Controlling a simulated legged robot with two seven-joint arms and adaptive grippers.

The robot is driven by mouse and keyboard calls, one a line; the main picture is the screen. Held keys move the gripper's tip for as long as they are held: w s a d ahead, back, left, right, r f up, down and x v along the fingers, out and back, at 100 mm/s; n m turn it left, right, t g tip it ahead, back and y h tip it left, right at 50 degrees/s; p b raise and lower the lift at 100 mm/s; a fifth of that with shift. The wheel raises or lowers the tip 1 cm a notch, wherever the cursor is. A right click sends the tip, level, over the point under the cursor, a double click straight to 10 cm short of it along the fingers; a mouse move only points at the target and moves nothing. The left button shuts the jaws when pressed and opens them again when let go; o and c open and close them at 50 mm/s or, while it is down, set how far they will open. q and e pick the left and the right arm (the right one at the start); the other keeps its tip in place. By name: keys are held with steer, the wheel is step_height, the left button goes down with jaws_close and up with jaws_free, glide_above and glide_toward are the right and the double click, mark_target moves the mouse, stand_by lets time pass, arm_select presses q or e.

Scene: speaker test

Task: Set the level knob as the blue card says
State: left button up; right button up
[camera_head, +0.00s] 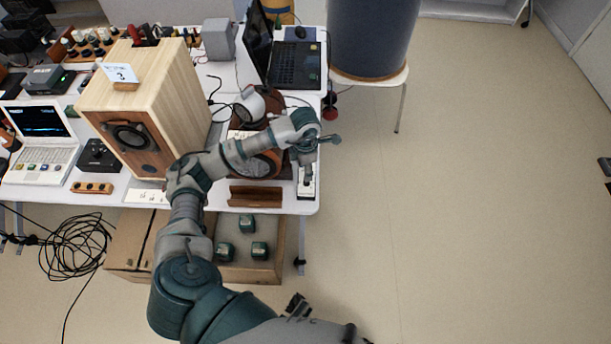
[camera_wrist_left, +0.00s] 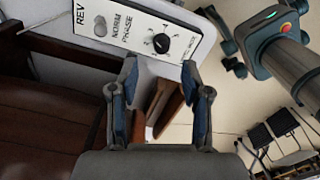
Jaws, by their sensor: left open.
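The level knob (camera_wrist_left: 161,43) is a small black round knob with a pointer on a white panel, and tick marks surround it. A PHASE switch (camera_wrist_left: 100,26) marked REV and NORM is on the same panel. In the head view the panel (camera_head: 307,190) lies at the table's front right corner. A pale card (camera_head: 121,74) with a dark mark stands in a wooden holder on the speaker; I cannot read it surely. My left gripper (camera_head: 307,168) is open and empty over the panel. In the wrist view its fingertips (camera_wrist_left: 160,78) are apart, just below the knob. My right gripper is not in view.
The wooden speaker (camera_head: 185,100) stands left of my left arm. A brown wooden tray (camera_head: 255,197) lies left of the panel. A laptop (camera_head: 295,65) is behind. A box with green blocks (camera_head: 265,273) is below the table.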

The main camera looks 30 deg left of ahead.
arm_select(q)
step_height(320, 180, up, 6)
steer(key=shift+a, duration=0.1)
stand_by(0.5)
